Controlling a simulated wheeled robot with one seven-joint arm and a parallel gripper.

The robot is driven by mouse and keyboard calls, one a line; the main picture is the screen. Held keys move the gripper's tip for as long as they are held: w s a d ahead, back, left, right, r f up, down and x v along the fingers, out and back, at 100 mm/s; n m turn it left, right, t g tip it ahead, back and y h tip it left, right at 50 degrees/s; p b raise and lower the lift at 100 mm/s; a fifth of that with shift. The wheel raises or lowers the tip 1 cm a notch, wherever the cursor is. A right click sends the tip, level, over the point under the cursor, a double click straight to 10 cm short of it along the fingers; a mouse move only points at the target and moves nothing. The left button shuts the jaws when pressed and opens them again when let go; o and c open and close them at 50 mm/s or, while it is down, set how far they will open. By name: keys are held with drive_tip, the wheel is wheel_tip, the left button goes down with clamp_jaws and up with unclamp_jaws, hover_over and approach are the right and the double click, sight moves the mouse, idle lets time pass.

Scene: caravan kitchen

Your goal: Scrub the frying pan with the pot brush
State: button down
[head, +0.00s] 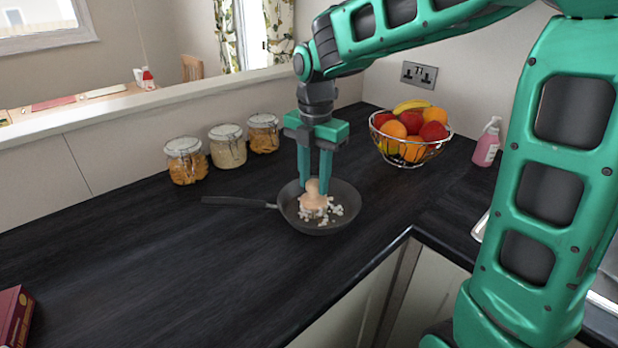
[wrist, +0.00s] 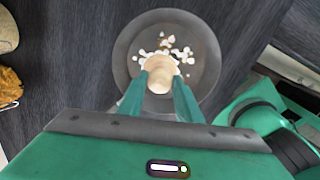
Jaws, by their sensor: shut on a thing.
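The dark frying pan (head: 345,197) lies on the black worktop with its handle pointing left. Pale crumb-like bits (head: 332,210) are scattered on its inner floor, and they also show in the wrist view (wrist: 167,42). My gripper (head: 315,188) points straight down over the pan and is shut on the pot brush (head: 313,196), which has a pale wooden knob. The brush is inside the pan's outline among the bits; whether it presses on the pan floor I cannot tell. In the wrist view the brush (wrist: 160,80) sits between the fingertips, and the pan (wrist: 205,55) surrounds it.
Several glass jars (head: 227,146) stand along the back wall, left of the pan. A wire fruit bowl (head: 410,150) and a pink soap bottle (head: 487,142) are at the right. The worktop (head: 170,260) left of the pan is clear.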

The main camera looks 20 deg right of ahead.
drive_tip(key=shift+s+d+f, duration=0.1)
drive_tip(key=shift+s+d, duration=0.1)
drive_tip(key=shift+d, duration=0.4)
drive_tip(key=shift+r, duration=4.3)
